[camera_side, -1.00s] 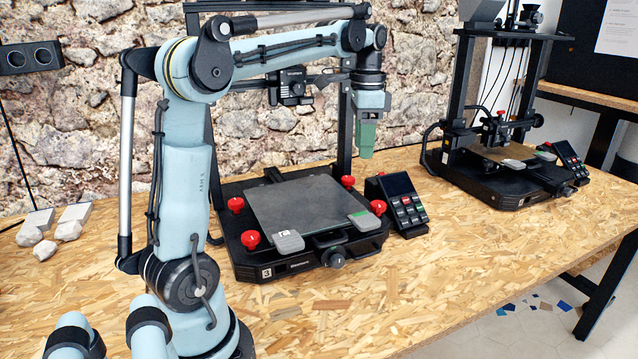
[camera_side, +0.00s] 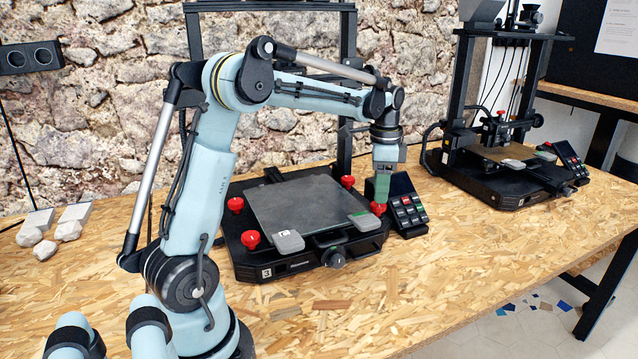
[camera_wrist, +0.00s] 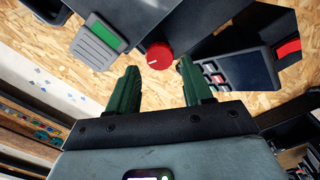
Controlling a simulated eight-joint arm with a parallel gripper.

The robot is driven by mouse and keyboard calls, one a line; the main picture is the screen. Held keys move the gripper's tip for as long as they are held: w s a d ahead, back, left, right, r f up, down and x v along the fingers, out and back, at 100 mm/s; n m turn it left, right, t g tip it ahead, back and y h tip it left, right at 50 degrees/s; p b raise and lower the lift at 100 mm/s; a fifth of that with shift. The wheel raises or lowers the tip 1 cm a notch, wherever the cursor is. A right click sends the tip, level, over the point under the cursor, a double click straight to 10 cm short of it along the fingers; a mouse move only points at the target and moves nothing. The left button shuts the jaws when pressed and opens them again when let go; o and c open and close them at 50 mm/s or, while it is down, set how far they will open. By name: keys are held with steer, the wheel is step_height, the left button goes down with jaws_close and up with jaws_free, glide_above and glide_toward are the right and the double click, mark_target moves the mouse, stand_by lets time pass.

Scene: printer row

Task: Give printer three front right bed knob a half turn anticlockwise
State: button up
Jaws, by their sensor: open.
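Printer three (camera_side: 266,272), marked with a 3 on its front, stands on the bench with its bare grey bed (camera_side: 300,205). Its front right bed knob (camera_side: 378,209) is red. In the wrist view the knob (camera_wrist: 160,56) has a white mark on top and sits just beyond the fingertips, between their lines. My gripper (camera_side: 381,196) is right at the knob in the side view, pointing down. In the wrist view my gripper (camera_wrist: 157,68) is open, with its two green fingers apart and nothing held. Whether a finger touches the knob I cannot tell.
A control panel with a screen (camera_side: 404,200) stands close right of the knob; it also shows in the wrist view (camera_wrist: 238,68). A grey clip with a green stripe (camera_side: 364,220) is close left. Other red knobs (camera_side: 250,239) sit at the remaining bed corners. A second printer (camera_side: 500,185) stands right.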

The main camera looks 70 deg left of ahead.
steer(key=shift+f, duration=1.55)
steer(key=c, duration=0.8)
steer(key=shift+n, duration=2.3)
steer(key=o, duration=0.8)
steer(key=shift+r, duration=0.15)
step_height(320, 180, up, 12)
